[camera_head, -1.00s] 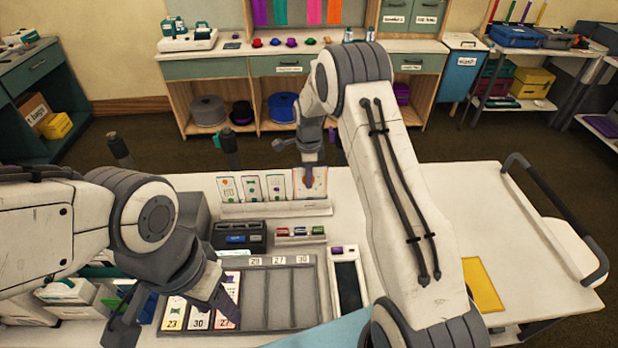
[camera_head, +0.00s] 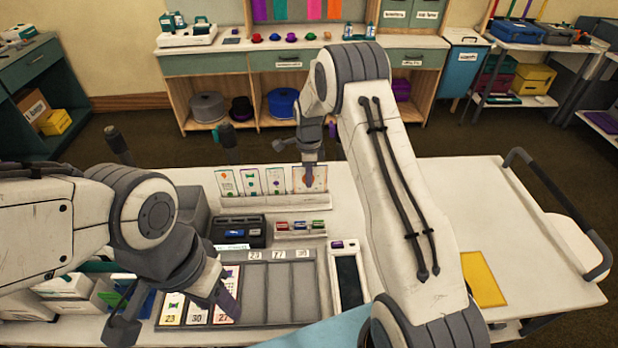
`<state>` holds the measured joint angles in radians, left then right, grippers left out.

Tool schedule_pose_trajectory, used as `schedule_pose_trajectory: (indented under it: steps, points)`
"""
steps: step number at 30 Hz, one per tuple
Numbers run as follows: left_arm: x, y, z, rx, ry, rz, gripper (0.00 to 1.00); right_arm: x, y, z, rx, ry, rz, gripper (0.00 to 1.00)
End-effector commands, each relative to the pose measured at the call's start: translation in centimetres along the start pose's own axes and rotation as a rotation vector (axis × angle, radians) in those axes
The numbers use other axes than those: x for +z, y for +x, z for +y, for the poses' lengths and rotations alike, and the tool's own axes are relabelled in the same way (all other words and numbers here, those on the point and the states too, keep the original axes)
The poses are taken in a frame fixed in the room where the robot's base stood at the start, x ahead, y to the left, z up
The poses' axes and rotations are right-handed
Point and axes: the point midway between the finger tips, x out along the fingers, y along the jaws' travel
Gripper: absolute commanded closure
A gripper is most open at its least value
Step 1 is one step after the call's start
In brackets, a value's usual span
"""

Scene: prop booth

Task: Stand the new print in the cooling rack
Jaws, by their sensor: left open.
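The white cooling rack (camera_head: 265,205) stands at the back of the worktable and holds several upright patterned prints in a row. The print at its right end (camera_head: 319,185) is wider, with a cream face and orange marks, and stands upright at the rack. My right gripper (camera_head: 309,174) points down at the top of this print, with a finger in front of it. Whether it grips the print is unclear. My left gripper (camera_head: 175,318) is open and empty over the front left of the table, beside the numbered cards (camera_head: 199,312).
A grey slotted tray (camera_head: 278,290) sits in front, with cards in its left slots. A black box (camera_head: 237,232), a small holder with coloured blocks (camera_head: 300,228) and a dark-screened device (camera_head: 348,280) lie nearby. A yellow sheet (camera_head: 483,278) lies right; the table there is clear.

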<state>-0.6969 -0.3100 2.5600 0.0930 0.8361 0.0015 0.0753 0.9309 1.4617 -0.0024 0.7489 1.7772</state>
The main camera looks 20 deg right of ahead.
Motion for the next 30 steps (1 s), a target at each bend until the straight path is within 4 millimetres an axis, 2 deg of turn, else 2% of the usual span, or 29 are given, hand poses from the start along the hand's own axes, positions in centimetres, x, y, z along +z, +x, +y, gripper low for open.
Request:
schedule_pose_trajectory:
  steps: [1, 2, 4, 5, 13, 17, 20, 30]
  points:
    - [0.0, 0.0, 0.0, 0.000, 0.000, 0.000, 0.50, 0.0, 0.0, 0.0, 0.000, 0.000, 0.000, 1.00]
    - [0.0, 0.0, 0.0, 0.000, 0.000, 0.000, 0.50, 0.0, 0.0, 0.0, 0.000, 0.000, 0.000, 0.92]
    - [0.0, 0.0, 0.0, 0.000, 0.000, 0.000, 0.50, 0.0, 0.0, 0.0, 0.000, 0.000, 0.000, 0.65]
    - [0.0, 0.0, 0.0, 0.000, 0.000, 0.000, 0.50, 0.0, 0.0, 0.0, 0.000, 0.000, 0.000, 0.60]
    - [0.0, 0.0, 0.0, 0.000, 0.000, 0.000, 0.50, 0.0, 0.0, 0.0, 0.000, 0.000, 0.000, 0.60]
    - [0.0, 0.3, 0.0, 0.000, 0.000, 0.000, 0.50, 0.0, -0.7, -0.1, -0.001, 0.000, 0.000, 0.60]
    - [0.1, 0.9, -0.1, 0.000, 0.000, 0.000, 0.50, 0.0, -2.1, -0.1, -0.004, 0.000, -0.001, 0.60]
    - [0.1, 2.5, -0.2, 0.000, 0.001, 0.000, 0.50, 0.0, -8.6, -0.1, -0.004, 0.000, -0.001, 0.60]
